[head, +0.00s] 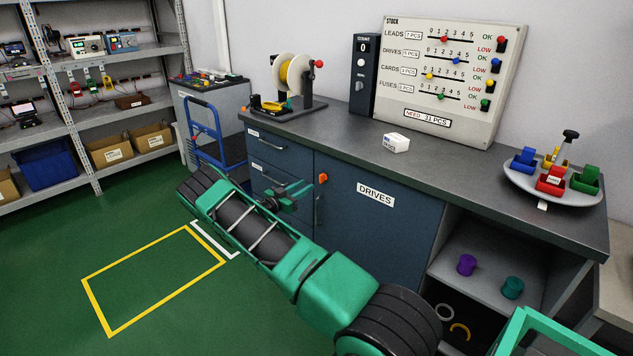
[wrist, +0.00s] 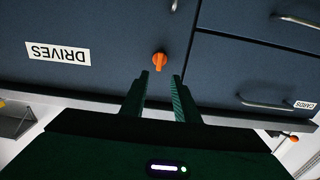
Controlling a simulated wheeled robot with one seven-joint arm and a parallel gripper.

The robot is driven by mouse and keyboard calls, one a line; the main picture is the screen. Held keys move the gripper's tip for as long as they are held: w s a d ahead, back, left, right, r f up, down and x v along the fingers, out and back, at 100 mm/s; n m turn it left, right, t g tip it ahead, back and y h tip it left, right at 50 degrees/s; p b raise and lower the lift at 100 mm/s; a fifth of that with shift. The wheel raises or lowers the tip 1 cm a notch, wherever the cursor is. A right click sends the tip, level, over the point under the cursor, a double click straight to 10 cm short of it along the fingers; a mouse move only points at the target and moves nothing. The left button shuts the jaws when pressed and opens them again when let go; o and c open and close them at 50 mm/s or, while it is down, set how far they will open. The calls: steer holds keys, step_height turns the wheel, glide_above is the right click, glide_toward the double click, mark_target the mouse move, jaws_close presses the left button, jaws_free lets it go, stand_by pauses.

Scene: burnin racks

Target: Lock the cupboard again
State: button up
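The cupboard door (head: 375,215) is dark blue, carries a DRIVES label and looks shut. Its orange turn knob (head: 323,178) sits near the door's upper left corner, above a bar handle (head: 317,211). In the wrist view the door (wrist: 100,25) and its label appear upside down, and the knob (wrist: 159,62) lies just beyond my fingertips, in line with the gap. The knob's grip looks roughly upright there. My gripper (head: 303,190) is open and empty in front of the door; its two fingers (wrist: 160,78) stand apart, not visibly touching the knob.
Drawers (head: 268,146) with handles adjoin the door on the left. An open shelf (head: 490,260) with purple and teal cylinders is to the right. The worktop (head: 345,128) bears a spool stand (head: 293,85), a small white box (head: 396,143) and a round tray (head: 520,183). Green floor lies clear at left.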

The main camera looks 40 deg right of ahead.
mark_target(320, 178)
steer(key=d, duration=0.9)
steer(key=shift+w, duration=0.3)
jaws_close()
